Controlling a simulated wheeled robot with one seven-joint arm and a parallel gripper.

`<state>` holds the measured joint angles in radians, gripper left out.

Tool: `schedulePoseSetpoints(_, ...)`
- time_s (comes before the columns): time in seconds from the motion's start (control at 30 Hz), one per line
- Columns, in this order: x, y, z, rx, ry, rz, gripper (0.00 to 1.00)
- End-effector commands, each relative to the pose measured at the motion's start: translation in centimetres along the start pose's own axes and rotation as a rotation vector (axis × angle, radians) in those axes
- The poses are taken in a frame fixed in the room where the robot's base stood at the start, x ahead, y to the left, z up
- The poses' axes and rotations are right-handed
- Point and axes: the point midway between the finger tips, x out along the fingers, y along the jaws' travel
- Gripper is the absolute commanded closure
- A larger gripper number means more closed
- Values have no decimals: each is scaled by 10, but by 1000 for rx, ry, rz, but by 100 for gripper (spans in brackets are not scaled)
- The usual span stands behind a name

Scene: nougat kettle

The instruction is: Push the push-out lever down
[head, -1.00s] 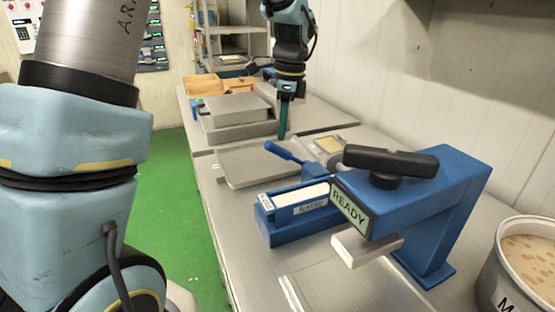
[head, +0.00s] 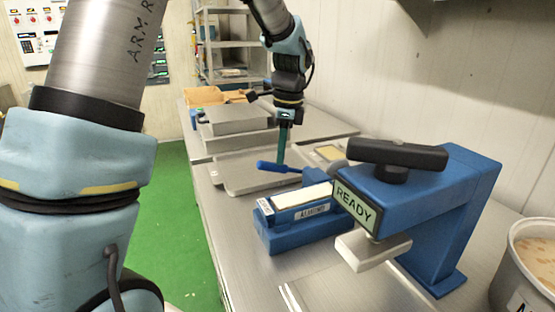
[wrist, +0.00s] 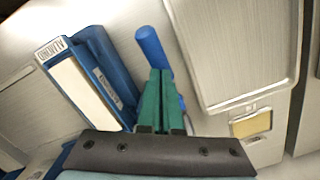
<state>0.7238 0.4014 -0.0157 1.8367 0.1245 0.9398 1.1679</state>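The push-out lever (head: 278,168) is a blue rod at the far end of the blue moulding block (head: 300,228). Its grip sticks out to the left, close to level. My gripper (head: 281,160) points straight down, with its green fingertips at the lever and seeming to touch it from above. In the wrist view the two green fingers (wrist: 160,75) lie side by side, shut with nothing visible between them. The lever's rounded end (wrist: 151,45) shows just beyond the tips. The fingers hide part of the lever.
A white bar (head: 302,195) lies in the block labelled ALMOND. A blue press (head: 420,200) with a READY display stands to the right, near a pot (head: 530,260). A flat metal tray (head: 240,178) lies beside the lever, with stacked trays behind.

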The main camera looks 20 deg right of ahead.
Motion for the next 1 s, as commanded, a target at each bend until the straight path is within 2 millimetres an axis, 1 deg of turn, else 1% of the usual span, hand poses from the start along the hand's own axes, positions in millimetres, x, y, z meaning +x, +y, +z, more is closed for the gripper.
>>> schedulePoseSetpoints(0.03,10,0,-1,0,0,2,100)
schedulePoseSetpoints(0.17,17,0,-2,0,0,1,100)
schedulePoseSetpoints(0.6,15,0,-3,0,0,0,100)
schedulePoseSetpoints(0.67,11,0,-7,1,0,0,100)
schedulePoseSetpoints(0.8,2,0,-23,2,0,0,100)
schedulePoseSetpoints(0.87,0,0,-29,3,0,0,100)
schedulePoseSetpoints(1.0,3,0,-31,0,0,-1,100)
